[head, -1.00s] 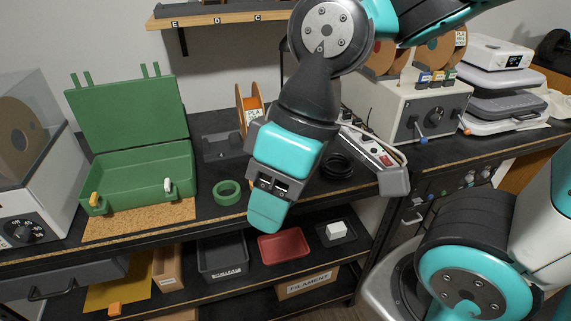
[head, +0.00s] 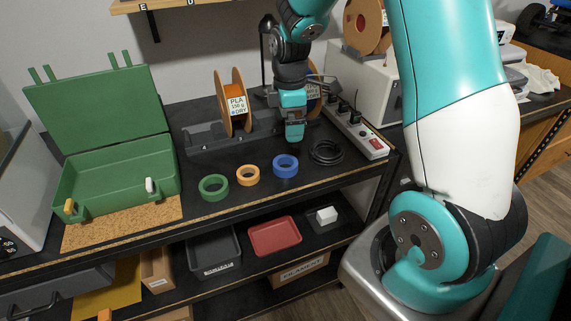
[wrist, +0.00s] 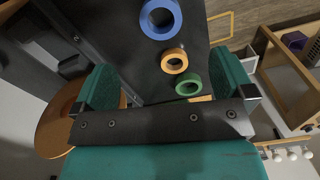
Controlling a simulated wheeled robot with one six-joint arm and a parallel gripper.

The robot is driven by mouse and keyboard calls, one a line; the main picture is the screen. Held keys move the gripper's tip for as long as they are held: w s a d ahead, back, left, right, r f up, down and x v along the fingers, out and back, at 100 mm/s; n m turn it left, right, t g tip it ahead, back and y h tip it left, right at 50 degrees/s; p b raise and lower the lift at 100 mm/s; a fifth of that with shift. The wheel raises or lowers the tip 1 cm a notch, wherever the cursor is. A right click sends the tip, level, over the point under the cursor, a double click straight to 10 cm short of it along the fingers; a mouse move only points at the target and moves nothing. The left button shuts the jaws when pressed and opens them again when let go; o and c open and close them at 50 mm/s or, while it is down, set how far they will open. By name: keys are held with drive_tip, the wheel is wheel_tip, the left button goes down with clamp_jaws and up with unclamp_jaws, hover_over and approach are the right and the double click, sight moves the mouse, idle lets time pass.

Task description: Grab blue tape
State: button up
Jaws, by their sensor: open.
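The blue tape (head: 285,174) is a ring lying flat on the black workbench near its front edge, right of an orange tape and a green tape. My gripper (head: 294,143) is above and just behind it in the head view, pointing down, with nothing held. In the wrist view, the blue tape (wrist: 160,35) lies at the top of the picture. It is beyond the two teal fingers of my gripper (wrist: 165,82), which are spread apart and empty.
An orange tape (head: 247,183) and a green tape (head: 213,197) stand in a row left of the blue one. A black cable coil (head: 327,158) and a power strip (head: 358,134) lie to the right. An orange spool (head: 222,108) stands behind. An open green case (head: 120,185) is at left.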

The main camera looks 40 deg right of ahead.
drive_tip(key=p, duration=0.1)
hover_over(287, 161)
drive_tip(key=s, duration=0.2)
drive_tip(key=f, duration=0.5)
drive_tip(key=a+f, duration=0.1)
drive_tip(key=f, duration=0.1)
drive_tip(key=shift+w+f, duration=0.1)
drive_tip(key=shift+f, duration=0.15)
drive_tip(key=shift+w+a+f+p, duration=0.1)
drive_tip(key=shift+f+p, duration=0.55)
drive_tip(key=shift+f, duration=0.75)
drive_tip(key=shift+w+f+p, duration=0.1)
drive_tip(key=shift+f+p, duration=0.55)
drive_tip(key=shift+f, duration=0.7)
drive_tip(key=c, duration=1)
drive_tip(key=shift+r, duration=0.1)
